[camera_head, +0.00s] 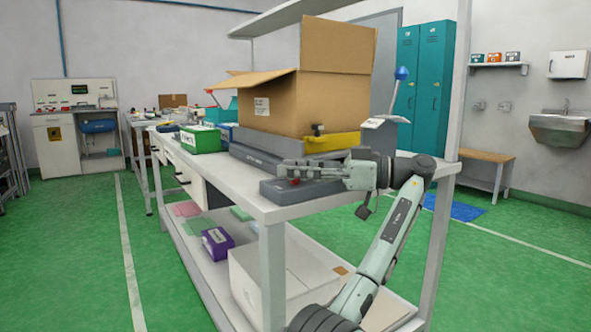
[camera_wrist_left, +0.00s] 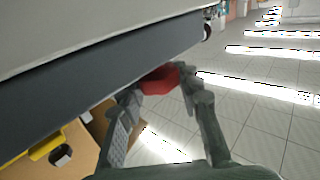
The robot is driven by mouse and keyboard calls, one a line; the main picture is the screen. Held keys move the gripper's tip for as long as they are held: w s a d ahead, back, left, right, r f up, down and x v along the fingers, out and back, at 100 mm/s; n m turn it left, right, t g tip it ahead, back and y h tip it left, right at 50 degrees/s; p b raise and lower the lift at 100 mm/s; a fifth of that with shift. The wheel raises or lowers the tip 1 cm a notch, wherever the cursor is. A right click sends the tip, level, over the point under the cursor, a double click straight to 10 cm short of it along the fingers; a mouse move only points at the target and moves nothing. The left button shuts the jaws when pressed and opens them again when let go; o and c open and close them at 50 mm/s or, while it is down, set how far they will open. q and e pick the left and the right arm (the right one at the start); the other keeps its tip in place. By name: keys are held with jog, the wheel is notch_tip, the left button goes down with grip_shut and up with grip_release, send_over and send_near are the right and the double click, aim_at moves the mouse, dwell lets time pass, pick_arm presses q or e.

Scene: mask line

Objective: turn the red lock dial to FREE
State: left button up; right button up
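The red lock dial (camera_head: 295,181) sits on the side of a dark grey housing (camera_head: 288,190) on the workbench, at the near end. It is mostly hidden by my fingers in the head view. In the left wrist view the red dial (camera_wrist_left: 160,79) lies between my two fingertips, which appear to touch it on both sides. My left gripper (camera_head: 288,171) reaches in level from the right and looks shut on the dial. It also shows in the left wrist view (camera_wrist_left: 158,88). The dial's markings cannot be read. My right gripper is not in view.
An open cardboard box (camera_head: 325,105) stands behind the dial housing, with a yellow part (camera_head: 332,142) before it. A green bin (camera_head: 200,139) is further left on the bench (camera_head: 240,190). A white carton (camera_head: 290,270) and purple box (camera_head: 216,242) stand on the lower shelf.

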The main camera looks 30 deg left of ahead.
pick_arm(q)
jog(key=o, duration=0.5)
jog(key=shift+c, duration=0.2)
jog(key=v, duration=0.7)
jog(key=shift+d, duration=0.25)
jog(key=shift+w, duration=0.15)
